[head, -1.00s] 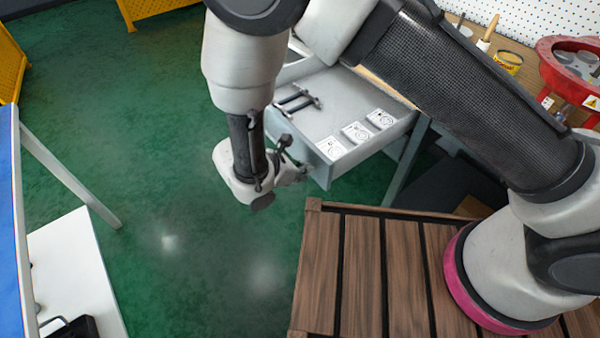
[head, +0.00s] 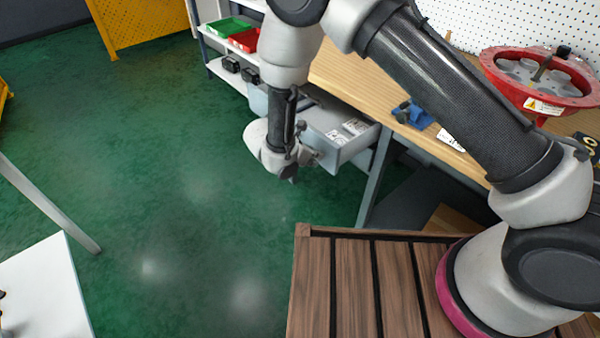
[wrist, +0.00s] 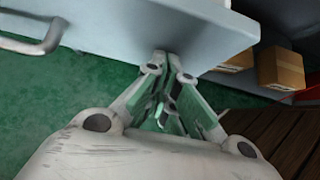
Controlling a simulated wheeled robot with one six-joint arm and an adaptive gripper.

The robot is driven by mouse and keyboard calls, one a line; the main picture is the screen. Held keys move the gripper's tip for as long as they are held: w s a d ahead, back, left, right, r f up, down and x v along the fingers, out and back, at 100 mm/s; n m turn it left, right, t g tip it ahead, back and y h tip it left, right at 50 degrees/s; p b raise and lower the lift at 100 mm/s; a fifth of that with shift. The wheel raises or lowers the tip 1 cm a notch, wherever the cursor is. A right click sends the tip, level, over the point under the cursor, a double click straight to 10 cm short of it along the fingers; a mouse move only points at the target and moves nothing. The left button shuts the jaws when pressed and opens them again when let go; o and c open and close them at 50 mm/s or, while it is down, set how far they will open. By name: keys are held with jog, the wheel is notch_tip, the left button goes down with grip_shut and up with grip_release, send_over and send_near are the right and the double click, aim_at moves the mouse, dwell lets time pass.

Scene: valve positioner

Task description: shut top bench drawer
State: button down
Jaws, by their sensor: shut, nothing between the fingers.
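The grey top bench drawer (head: 349,151) stands partly out under the wooden bench in the head view. White printed cards show inside it; my arm hides part of its front and interior. My gripper (head: 313,155) is at the outer face of the drawer front. In the wrist view my gripper (wrist: 167,58) is shut and empty, its fingertips against or very near the lower part of the drawer front (wrist: 150,28). The bar handle (wrist: 38,42) is to the left of the fingers, apart from them. I cannot tell whether the tips touch.
The wooden bench top (head: 340,78) carries a blue clamp-like part (head: 411,114) and a red round valve body (head: 540,80). A shelf with green (head: 226,27) and red bins stands behind. Cardboard boxes (wrist: 280,68) lie below the bench. Green floor (head: 170,180) is open at left.

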jog(key=w+d, duration=1.3)
jog(key=d, duration=0.1)
jog(key=shift+w, duration=0.35)
jog(key=shift+w+d, duration=0.15)
jog(key=shift+w, duration=0.05)
jog(key=shift+r, duration=0.1)
